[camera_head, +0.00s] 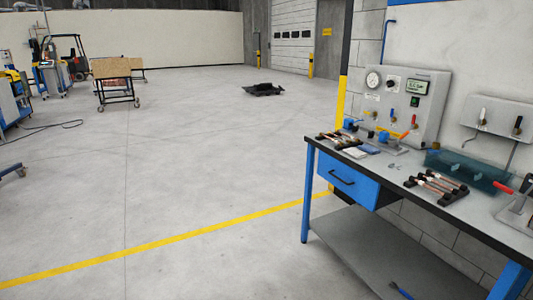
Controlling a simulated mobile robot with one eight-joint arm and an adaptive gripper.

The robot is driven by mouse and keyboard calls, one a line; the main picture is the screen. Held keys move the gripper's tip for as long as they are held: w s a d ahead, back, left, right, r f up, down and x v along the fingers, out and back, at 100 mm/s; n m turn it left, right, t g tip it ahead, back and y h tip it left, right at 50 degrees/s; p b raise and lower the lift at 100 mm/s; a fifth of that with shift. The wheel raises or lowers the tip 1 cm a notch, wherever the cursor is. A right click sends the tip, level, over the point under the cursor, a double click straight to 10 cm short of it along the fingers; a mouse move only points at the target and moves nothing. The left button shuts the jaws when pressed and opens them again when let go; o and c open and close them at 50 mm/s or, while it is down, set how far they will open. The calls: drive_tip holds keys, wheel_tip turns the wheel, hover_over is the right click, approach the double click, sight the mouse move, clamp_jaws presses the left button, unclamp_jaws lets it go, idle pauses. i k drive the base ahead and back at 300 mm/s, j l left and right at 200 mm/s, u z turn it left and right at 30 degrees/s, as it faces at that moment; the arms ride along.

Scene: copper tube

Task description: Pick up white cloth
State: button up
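A small, pale, flat thing that looks like the white cloth (355,153) lies on the workbench (478,207), near its left front edge. It is small in the picture, so its folds cannot be made out.
Copper tubes in a dark holder (440,188), a teal tray (468,171) and a gauge panel (406,100) are on the bench. A blue drawer (347,182) hangs under its left end. Open floor (190,180) lies left of it, with carts farther back.

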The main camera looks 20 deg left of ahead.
sight(358, 154)
drive_tip(key=u, duration=0.25)
drive_tip(key=z, duration=1.35)
drive_tip(key=u, duration=1.35)
drive_tip(key=i+z, duration=0.1)
drive_tip(key=i, duration=0.5)
drive_tip(key=i+z, duration=0.1)
drive_tip(key=i, duration=0.55)
drive_tip(key=i+j, duration=0.15)
drive_tip(key=i, duration=0.45)
drive_tip(key=i+j+z, duration=0.15)
drive_tip(key=i, duration=0.45)
drive_tip(key=i+j+z, duration=0.1)
drive_tip(key=i, duration=0.5)
